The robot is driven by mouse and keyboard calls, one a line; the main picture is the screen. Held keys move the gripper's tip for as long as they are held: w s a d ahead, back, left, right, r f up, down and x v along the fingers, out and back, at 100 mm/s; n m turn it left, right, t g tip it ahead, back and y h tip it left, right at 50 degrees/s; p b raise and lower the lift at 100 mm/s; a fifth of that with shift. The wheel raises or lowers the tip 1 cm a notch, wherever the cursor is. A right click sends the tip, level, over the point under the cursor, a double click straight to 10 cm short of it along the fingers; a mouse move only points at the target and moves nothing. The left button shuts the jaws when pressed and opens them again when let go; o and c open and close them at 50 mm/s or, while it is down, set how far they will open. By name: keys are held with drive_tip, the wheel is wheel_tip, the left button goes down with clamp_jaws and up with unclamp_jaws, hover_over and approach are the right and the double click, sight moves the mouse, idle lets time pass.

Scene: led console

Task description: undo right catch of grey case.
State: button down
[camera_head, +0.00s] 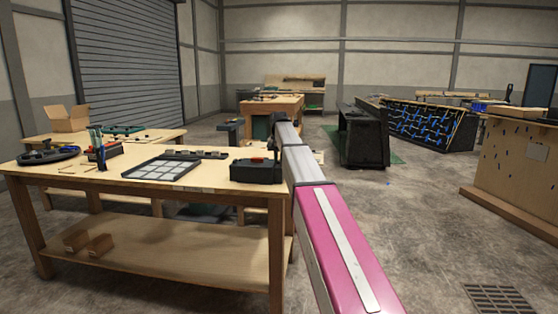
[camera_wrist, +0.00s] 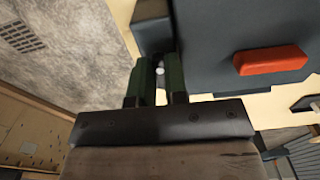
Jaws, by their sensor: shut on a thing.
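In the head view my arm hides the gripper.
The wooden workbench (camera_head: 200,193) also carries a gridded tray (camera_head: 161,171) and tools to the left of the case. A cardboard box (camera_head: 68,119) stands on a table behind. Open concrete floor lies right of the bench; a perforated board (camera_head: 520,160) stands at far right.

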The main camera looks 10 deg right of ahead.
drive_tip(key=c, duration=1.1)
unclamp_jaws()
drive_tip(key=shift+c, duration=0.2)
wheel_tip(320, 180, up, 11)
drive_tip(key=shift+f, duration=0.1)
